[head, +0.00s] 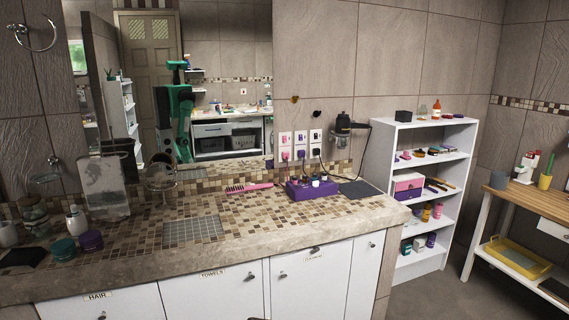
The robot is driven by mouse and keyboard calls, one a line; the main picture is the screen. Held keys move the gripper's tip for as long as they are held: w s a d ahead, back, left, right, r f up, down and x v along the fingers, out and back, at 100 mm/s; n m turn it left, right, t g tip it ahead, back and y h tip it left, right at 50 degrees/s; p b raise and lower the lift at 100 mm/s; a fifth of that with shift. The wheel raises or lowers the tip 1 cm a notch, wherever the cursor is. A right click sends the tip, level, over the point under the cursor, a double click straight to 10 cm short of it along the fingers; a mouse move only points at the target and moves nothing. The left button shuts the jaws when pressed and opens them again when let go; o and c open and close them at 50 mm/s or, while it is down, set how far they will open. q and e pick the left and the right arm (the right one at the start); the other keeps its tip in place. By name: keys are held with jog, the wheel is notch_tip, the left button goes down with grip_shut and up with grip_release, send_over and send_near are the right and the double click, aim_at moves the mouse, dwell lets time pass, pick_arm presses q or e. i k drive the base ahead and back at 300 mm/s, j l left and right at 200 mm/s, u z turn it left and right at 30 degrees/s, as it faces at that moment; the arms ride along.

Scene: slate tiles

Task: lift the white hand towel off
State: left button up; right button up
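I cannot make out a white hand towel anywhere in the head view. A metal towel ring (35,37) is on the tiled wall at the upper left, and nothing hangs from it. A cabinet door below the counter carries a label reading TOWELS (212,274), and that door is shut. Neither of my grippers is in view.
The mosaic counter (270,211) holds a mottled grey-white upright panel (105,188), jars at left, a pink comb (248,187) and a purple organizer (312,188). A white shelf (446,226) and wooden table (525,199) stand right. Floor shows between them.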

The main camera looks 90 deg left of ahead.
aim_at(103, 180)
jog(key=u, duration=3.75)
jog(key=i+u, duration=0.15)
